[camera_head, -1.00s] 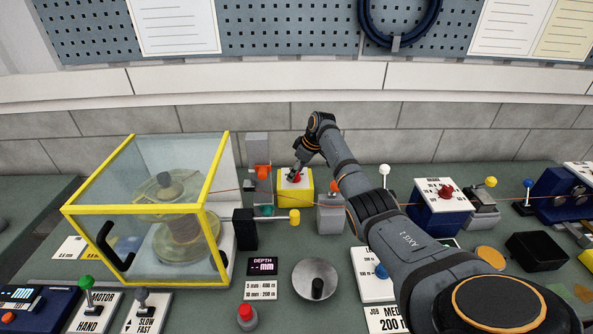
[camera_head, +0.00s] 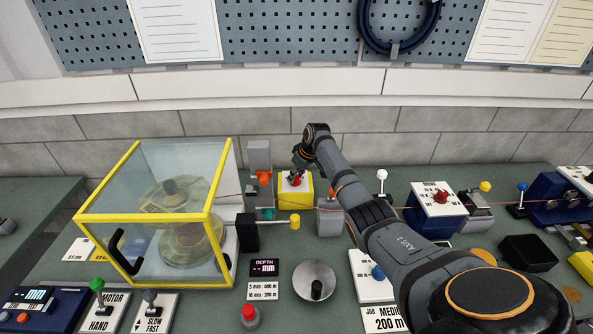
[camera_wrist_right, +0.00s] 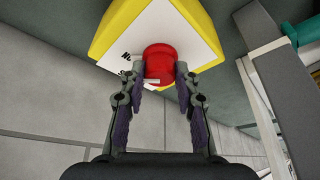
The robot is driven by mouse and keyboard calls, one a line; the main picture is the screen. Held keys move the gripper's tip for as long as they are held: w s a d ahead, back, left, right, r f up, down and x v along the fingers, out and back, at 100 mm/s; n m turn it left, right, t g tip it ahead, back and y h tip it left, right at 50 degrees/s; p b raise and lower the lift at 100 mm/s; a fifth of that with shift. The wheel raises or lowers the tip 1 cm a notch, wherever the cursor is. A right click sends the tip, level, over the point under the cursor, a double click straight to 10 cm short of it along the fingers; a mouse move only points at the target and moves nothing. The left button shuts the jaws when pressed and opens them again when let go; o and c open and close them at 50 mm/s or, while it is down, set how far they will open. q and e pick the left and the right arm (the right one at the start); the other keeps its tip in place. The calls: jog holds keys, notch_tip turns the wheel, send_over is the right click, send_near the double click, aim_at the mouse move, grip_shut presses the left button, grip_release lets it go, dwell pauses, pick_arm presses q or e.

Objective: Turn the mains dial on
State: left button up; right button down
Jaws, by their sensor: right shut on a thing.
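The mains dial appears to be the red knob (camera_head: 296,181) on the white top of a yellow box (camera_head: 296,200), at the middle of the bench. In the right wrist view the red knob (camera_wrist_right: 159,63) sits between my two fingers, on the white face of the yellow box (camera_wrist_right: 116,24). My right gripper (camera_wrist_right: 160,72) is shut on the red knob, with a finger on each side of it. In the head view this gripper (camera_head: 298,172) reaches the knob from above. A small mark beside the knob is unreadable. My left gripper is not in view.
A yellow-framed clear guard (camera_head: 150,214) covers a spool at left. A grey block (camera_head: 259,155) with orange and teal parts stands left of the yellow box. A blue box (camera_head: 434,222) with a red knob stands at right. A thin wire crosses the bench.

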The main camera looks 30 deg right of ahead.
jog(key=c, duration=1)
grip_release()
jog(key=v, duration=1.2)
jog(key=shift+s, duration=0.1)
